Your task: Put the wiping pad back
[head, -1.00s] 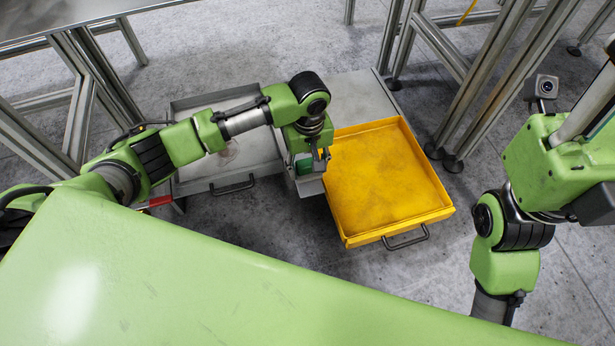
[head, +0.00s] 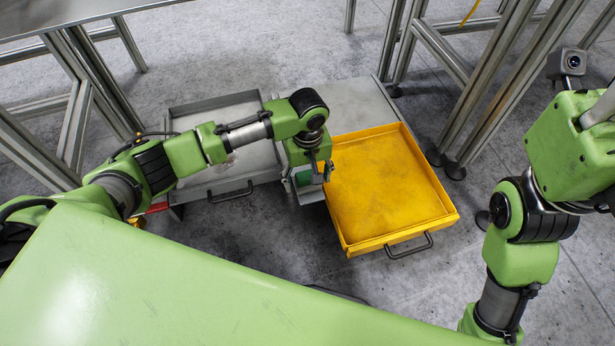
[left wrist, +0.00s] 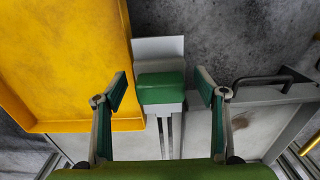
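A green block, which looks like the wiping pad (left wrist: 161,88), sits on a narrow light grey holder (left wrist: 158,50) between the yellow tray and the grey tray. In the head view the pad (head: 303,178) is partly hidden by my left gripper (head: 316,174). In the left wrist view my left gripper (left wrist: 162,92) is open, with one green-lined finger on each side of the pad. Gaps show between both fingers and the pad. My right arm is at the right of the head view, but its gripper is out of view.
The yellow tray (head: 385,185) with a black handle looks empty. A grey tray (head: 228,180) with a handle lies left of the holder, partly under my left arm. Metal frame legs (head: 490,90) stand behind right, others at left. Grey floor is open in front.

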